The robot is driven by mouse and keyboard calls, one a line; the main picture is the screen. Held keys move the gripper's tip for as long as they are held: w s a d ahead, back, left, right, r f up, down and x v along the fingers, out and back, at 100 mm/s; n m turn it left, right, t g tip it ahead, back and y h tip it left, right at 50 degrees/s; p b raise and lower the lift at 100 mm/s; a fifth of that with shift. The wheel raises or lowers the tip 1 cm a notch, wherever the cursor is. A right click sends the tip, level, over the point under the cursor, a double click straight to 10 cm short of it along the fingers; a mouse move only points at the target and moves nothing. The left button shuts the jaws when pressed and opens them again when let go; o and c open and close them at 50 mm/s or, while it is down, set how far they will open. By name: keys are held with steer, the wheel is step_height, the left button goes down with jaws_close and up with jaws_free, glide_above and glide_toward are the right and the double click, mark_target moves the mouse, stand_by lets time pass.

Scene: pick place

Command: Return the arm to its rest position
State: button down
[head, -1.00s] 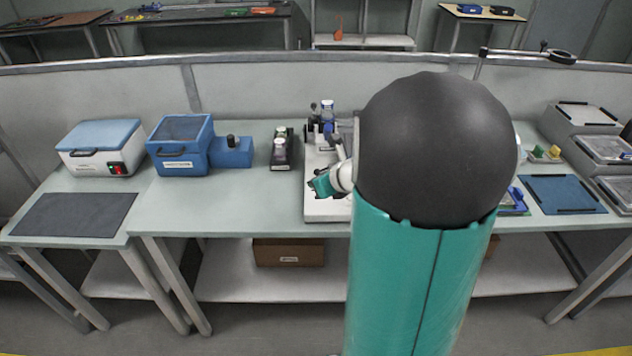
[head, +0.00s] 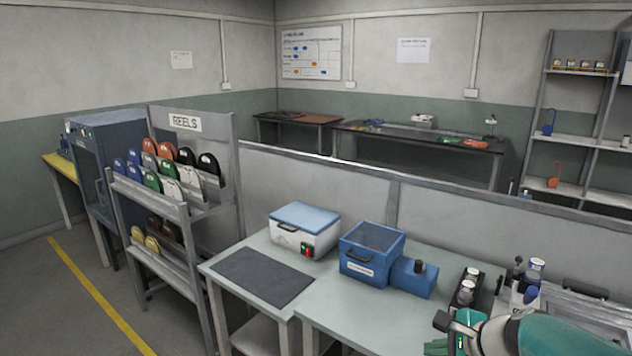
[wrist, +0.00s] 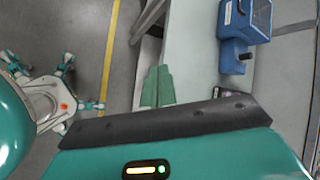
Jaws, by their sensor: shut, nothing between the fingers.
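My gripper (wrist: 158,70) shows in the wrist view as two green fingers lying side by side, shut with nothing between them. They point toward the bench edge and the floor beside it. In the head view my arm enters at the lower right, with the gripper (head: 438,346) low at the bottom edge, in front of the bench and partly cut off. My own body and legs show at the left of the wrist view, below the arm.
The bench (head: 362,312) holds a white box with a blue lid (head: 304,232), a blue box (head: 371,252), a dark mat (head: 262,277) and a black holder (head: 468,289). A reel rack (head: 222,190) stands left. Floor left of the rack is open.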

steer(key=s+a+r+n+g+h, duration=0.1)
steer(key=s+a+r+n, duration=0.1)
steer(key=s+n, duration=0.4)
steer(key=s+a+r+n+g+h, duration=0.1)
steer(key=s+a+n, duration=0.4)
steer(key=n, duration=0.7)
steer(key=shift+s+a+r+h, duration=0.15)
steer(key=shift+s+r+h, duration=0.45)
steer(key=shift+s+h, duration=0.3)
steer(key=c, duration=1.9)
jaws_free()
steer(key=shift+s+r+n, duration=0.1)
steer(key=shift+s+n, duration=0.2)
steer(key=shift+n, duration=0.3)
steer(key=shift+c, duration=0.2)
steer(key=o, duration=0.6)
steer(key=shift+d, duration=0.25)
